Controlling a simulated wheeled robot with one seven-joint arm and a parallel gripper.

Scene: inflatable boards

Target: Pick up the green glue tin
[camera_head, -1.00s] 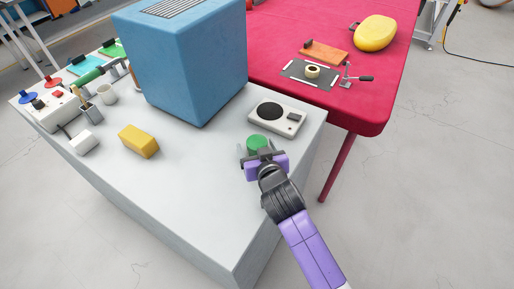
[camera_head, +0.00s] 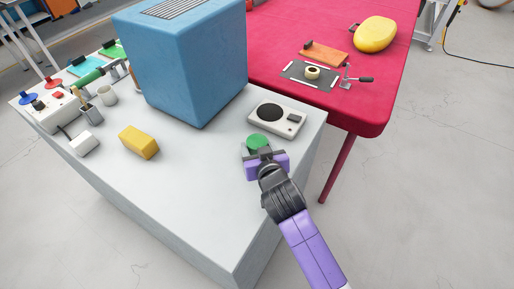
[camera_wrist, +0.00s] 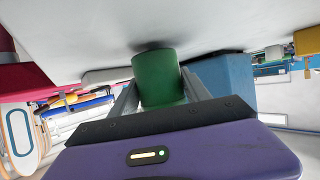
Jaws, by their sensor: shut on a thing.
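The green glue tin (camera_head: 257,141) is at the right part of the grey-white worktop, in front of the scale. In the wrist view the tin (camera_wrist: 158,78) is a plain green cylinder between the two grey fingers. My gripper (camera_head: 258,151) is shut on it, with a finger against each side. The wrist view shows the tin's end at or very close to the worktop; I cannot tell if there is a gap. My gripper partly hides the tin in the head view.
A white scale (camera_head: 277,119) with a dark round plate stands just behind the tin. A big blue box (camera_head: 190,70) stands behind left, and a yellow block (camera_head: 139,141) lies left. A red table (camera_head: 350,112) adjoins at the back right. The worktop's front middle is clear.

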